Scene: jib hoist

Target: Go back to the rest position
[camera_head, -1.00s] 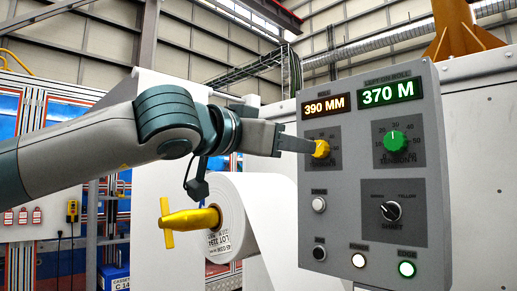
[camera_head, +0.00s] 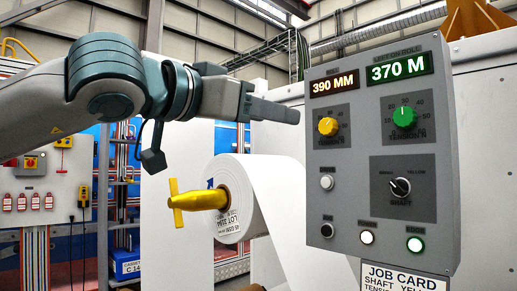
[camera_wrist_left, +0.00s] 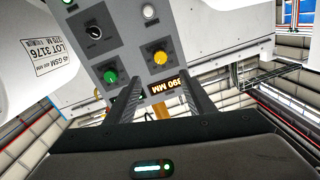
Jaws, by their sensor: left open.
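My left gripper (camera_head: 297,115) reaches in from the left in the head view, its fingertips pointing at the grey control panel (camera_head: 425,240) and apart from it. In the left wrist view its two fingers (camera_wrist_left: 157,98) are spread with nothing between them. The panel's yellow knob (camera_head: 328,127) is just right of the fingertips in the head view and also shows beyond the fingers in the wrist view (camera_wrist_left: 160,57). The green knob (camera_head: 404,118) is further right. The displays read 390 MM and 370 M. My right gripper is not in view.
A white paper roll (camera_head: 262,195) on a yellow shaft (camera_head: 200,200) sits below my left arm. A job card (camera_head: 403,279) is under the panel. A board with switches and red tags (camera_head: 35,200) stands at the left, with a blue crate (camera_head: 126,263) low beside it.

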